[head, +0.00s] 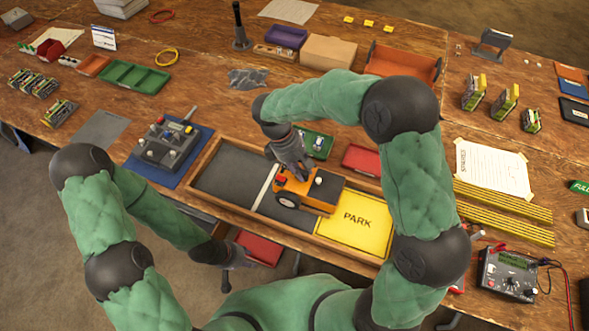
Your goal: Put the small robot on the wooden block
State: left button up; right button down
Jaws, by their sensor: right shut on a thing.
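The small robot (325,192), orange with a dark top and dark wheels, is in the wooden-framed tray (222,138), by the white line and the yellow PARK pad (352,224). My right gripper (284,172) reaches down from above and is shut on its left end. I cannot tell whether its wheels touch the tray floor. I cannot clearly make out the wooden block; it may be hidden under the small robot or my arm. My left gripper (226,284) hangs low in front of the table, apart from the tray; its fingers are too small to read.
A control box (168,145) on a blue mat stands left of the tray. A green board (317,145) and a red tray (362,159) lie behind it. Yellow rails (505,212) and a multimeter (510,272) are at the right. A brown box (329,52) stands farther back.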

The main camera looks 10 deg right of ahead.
jog(key=shift+w+d+f, duration=0.25)
jog(key=shift+d+f, duration=0.1)
jog(key=shift+f, duration=0.1)
jog(key=shift+f+b, duration=0.75)
jog(key=shift+f, duration=0.8)
jog(key=shift+d+f, duration=0.1)
jog(key=c, duration=1.1)
grip_release()
jog(key=shift+f, duration=0.15)
jog(key=shift+o, duration=0.2)
jog(key=p+v, duration=0.3)
jog(key=v, duration=0.9)
jog(key=shift+s, duration=0.1)
